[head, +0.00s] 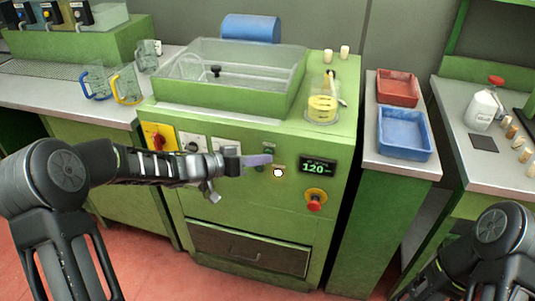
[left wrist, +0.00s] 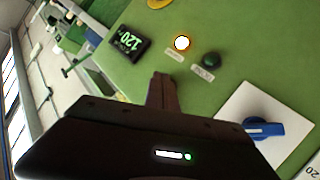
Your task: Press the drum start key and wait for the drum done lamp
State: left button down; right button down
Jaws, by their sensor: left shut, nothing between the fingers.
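The green drum machine (head: 335,145) has a front panel with a display (head: 318,167) reading 120. Left of the display a round lamp (head: 278,172) glows white. In the left wrist view the lit lamp (left wrist: 182,43) has an orange ring, and a dark green round key (left wrist: 211,60) sits beside it. Their labels are too small to read. My left gripper (head: 268,160) is shut and empty, in front of the panel near the key and lamp. In the left wrist view its fingertips (left wrist: 163,80) appear just short of the lamp; contact is not shown. My right gripper is out of view.
A red stop button (head: 315,204) on a yellow base is below the display. A red-and-yellow switch (head: 158,139) and a blue-handled knob (left wrist: 264,129) are also on the panel. A beaker of yellow liquid (head: 322,108) stands on top. Red (head: 398,75) and blue trays (head: 404,153) lie right.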

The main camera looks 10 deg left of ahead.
pick_arm(q)
jog(key=shift+s, duration=0.7)
jog(key=s+p, duration=0.1)
jog(key=s, duration=0.4)
jog(key=shift+a+p, duration=0.2)
jog(key=shift+p, duration=0.1)
dwell(0.7)
